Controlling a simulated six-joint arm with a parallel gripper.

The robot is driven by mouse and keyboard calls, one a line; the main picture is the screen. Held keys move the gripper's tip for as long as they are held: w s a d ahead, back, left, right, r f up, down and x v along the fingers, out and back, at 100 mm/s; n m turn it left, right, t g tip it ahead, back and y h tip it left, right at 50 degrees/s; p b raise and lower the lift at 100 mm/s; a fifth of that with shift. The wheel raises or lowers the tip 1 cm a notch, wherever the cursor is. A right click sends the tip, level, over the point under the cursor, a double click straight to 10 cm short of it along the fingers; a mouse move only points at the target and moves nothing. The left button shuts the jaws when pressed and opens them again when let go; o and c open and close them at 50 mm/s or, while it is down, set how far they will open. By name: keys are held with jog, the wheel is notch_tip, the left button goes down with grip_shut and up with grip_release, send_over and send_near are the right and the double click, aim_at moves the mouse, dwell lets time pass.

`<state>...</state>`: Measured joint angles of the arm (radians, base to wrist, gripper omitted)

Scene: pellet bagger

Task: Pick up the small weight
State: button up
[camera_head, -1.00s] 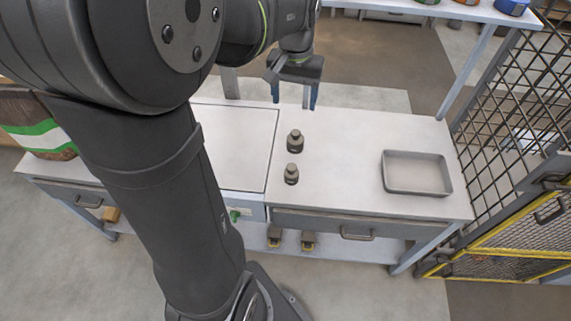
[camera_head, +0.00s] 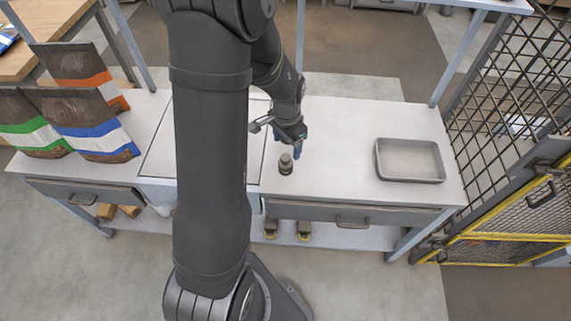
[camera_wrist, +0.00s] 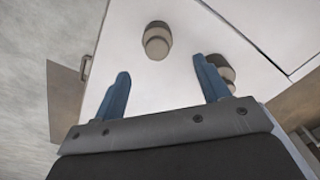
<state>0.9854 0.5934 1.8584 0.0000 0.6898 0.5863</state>
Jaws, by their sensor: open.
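Two dark grey-brown knobbed weights stand on the light bench top. In the head view the front weight (camera_head: 286,165) is in plain sight just in front of my gripper (camera_head: 290,145), and the other is hidden behind the gripper. In the wrist view the front weight (camera_wrist: 157,41) stands upright beyond the gap between my blue fingertips (camera_wrist: 161,66). The other weight (camera_wrist: 224,72) is partly covered by the right finger. My gripper is open, with nothing between its fingers. I cannot tell for sure which weight is the smaller.
A grey shallow tray (camera_head: 410,160) sits at the right of the bench (camera_head: 340,135). Filled bags (camera_head: 85,125) stand at the left end. A mesh fence (camera_head: 510,110) bounds the right side. The bench between weights and tray is clear.

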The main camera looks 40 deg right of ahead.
aim_at(286, 157)
notch_tip(286, 157, down, 3)
jog(key=shift+s+a+f, duration=0.1)
jog(key=shift+a+f, duration=0.1)
jog(key=shift+f, duration=1.15)
jog(key=shift+a+f, duration=0.15)
jog(key=shift+f, duration=1.2)
jog(key=c, duration=1.4)
jog(key=shift+r, duration=0.1)
jog(key=shift+c, duration=0.2)
